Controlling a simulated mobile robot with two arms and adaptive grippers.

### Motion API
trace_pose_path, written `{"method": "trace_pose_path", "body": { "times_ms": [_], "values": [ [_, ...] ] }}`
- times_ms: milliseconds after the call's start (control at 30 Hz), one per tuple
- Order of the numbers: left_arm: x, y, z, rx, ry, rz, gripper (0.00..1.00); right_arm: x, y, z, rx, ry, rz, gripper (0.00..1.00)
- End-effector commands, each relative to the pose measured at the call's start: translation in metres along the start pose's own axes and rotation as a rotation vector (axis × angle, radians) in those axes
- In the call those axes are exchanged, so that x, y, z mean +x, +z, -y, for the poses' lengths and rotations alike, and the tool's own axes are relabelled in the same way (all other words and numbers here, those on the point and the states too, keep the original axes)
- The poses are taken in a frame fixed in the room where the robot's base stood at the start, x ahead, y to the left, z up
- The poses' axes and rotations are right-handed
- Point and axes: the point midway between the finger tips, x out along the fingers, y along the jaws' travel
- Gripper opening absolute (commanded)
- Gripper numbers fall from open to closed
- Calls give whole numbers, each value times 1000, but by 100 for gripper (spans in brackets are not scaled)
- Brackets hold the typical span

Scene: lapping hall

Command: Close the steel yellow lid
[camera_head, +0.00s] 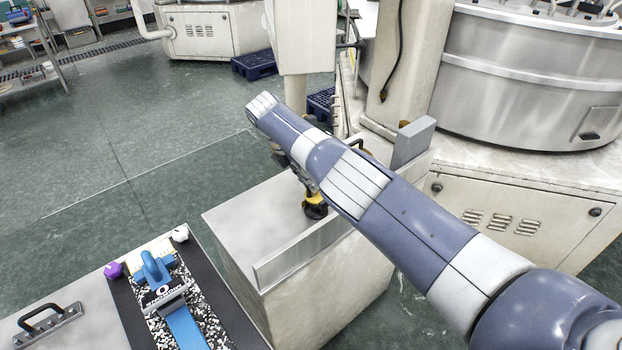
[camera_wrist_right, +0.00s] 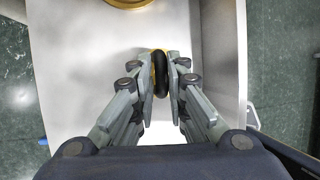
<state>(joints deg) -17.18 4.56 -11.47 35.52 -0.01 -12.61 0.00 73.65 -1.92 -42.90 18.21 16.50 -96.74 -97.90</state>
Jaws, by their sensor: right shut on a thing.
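My right gripper (camera_wrist_right: 161,77) is shut on a black rounded handle with a yellow edge (camera_wrist_right: 153,62) beside it, seen in the right wrist view. I take this yellow piece for the lid, but most of it is hidden by the fingers and handle. A yellow ring (camera_wrist_right: 127,3) is cut off at the top of that view. In the head view my right arm hides most of the gripper. A yellow and black round part (camera_head: 316,204) shows just below the arm, over the pale cabinet top (camera_head: 235,215). I cannot tell how far open the lid stands. My left gripper is out of view.
A raised metal edge (camera_head: 300,252) runs along the cabinet's near side. A bench with a black mat (camera_head: 235,318), a blue tool (camera_head: 155,268), a purple knob (camera_head: 113,270) and a white knob (camera_head: 180,233) stands front left. A large steel drum (camera_head: 530,80) is at right. The green floor at left is clear.

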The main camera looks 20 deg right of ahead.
Motion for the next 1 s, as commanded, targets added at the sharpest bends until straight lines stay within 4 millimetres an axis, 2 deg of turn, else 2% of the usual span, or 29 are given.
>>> {"method": "trace_pose_path", "body": {
  "times_ms": [33,133,167,200,233,567,1000],
  "values": [
    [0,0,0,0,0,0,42,7,-3,4,-5,-20,-8,0],
    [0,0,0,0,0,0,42,7,-3,4,-4,-19,-8,0],
    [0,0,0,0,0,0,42,7,-3,4,-4,-19,-8,21],
    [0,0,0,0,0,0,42,7,-3,4,-4,-20,-8,30],
    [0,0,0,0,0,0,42,7,-3,4,-4,-19,-8,31],
    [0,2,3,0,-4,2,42,1,-1,2,-1,-7,-3,31],
    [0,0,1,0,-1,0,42,-61,-1,2,-1,-10,-6,31]
  ]
}}
